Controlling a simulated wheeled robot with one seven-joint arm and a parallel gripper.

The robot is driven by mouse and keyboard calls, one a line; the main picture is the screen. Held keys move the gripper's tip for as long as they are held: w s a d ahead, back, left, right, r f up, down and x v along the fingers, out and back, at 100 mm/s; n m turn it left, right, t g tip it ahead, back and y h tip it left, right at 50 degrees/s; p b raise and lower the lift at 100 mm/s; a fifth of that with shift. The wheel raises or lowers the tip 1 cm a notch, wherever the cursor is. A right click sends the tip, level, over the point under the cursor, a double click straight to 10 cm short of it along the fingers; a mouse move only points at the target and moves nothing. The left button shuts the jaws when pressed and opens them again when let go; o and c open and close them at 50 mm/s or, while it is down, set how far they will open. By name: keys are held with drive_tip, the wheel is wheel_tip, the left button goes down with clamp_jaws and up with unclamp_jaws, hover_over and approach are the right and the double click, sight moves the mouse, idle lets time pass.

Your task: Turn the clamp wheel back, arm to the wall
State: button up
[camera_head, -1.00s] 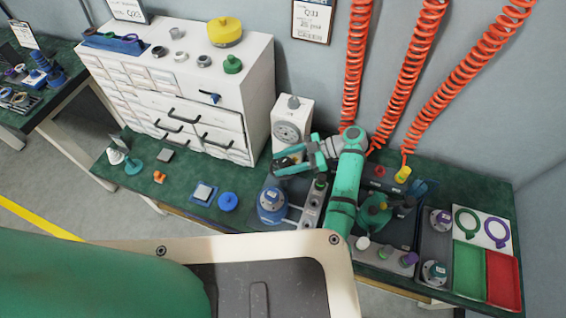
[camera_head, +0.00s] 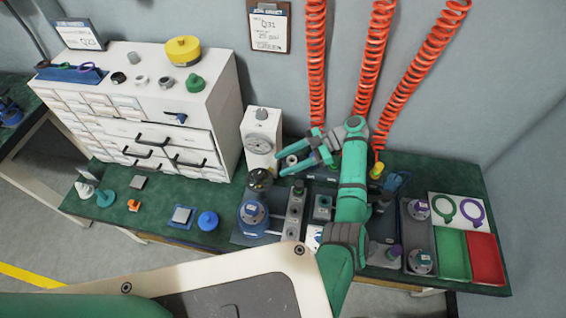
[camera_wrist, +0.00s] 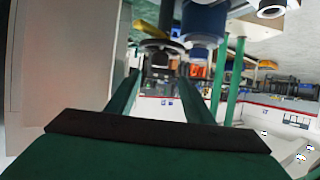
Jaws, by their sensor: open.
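The clamp wheel (camera_head: 260,179) is a dark round wheel above the blue vessel (camera_head: 253,213), in front of the white dial box. My gripper (camera_head: 280,165) is open, its two green fingers pointing left just right of and behind the wheel in the head view. The fingers look empty and apart from the wheel. In the wrist view a dark wheel-like disc (camera_wrist: 160,46) shows beyond the fingers (camera_wrist: 162,95), with a yellowish bar beside it. Which way the clamp arm points is too small to tell.
The white dial box (camera_head: 258,143) stands close to my fingers on the wall side. A grey block with holes (camera_head: 294,213) stands right of the vessel. Red coiled hoses (camera_head: 316,60) hang behind my arm. Green bench (camera_head: 150,205) is partly clear at left.

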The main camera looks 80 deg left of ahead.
drive_tip(key=c, duration=0.7)
drive_tip(key=shift+d+f+m, duration=0.1)
drive_tip(key=shift+f+m, duration=0.05)
drive_tip(key=shift+m, duration=0.35)
clamp_jaws()
drive_tip(key=w+d+f+m+t+y, duration=0.2)
drive_tip(key=w+d+m+t+y, duration=0.15)
drive_tip(key=m, duration=0.95)
drive_tip(key=w+d+f+m+t+y, duration=0.1)
drive_tip(key=w+d+m+t+y, duration=0.3)
drive_tip(key=m, duration=0.9)
drive_tip(key=s+a+f+g, duration=0.1)
drive_tip(key=s+a+f, duration=0.1)
drive_tip(key=s+a, duration=0.2)
drive_tip(key=s+a+f+g+y, duration=0.1)
drive_tip(key=s+a+f, duration=0.2)
drive_tip(key=s, duration=0.3)
drive_tip(key=shift+a, duration=0.55)
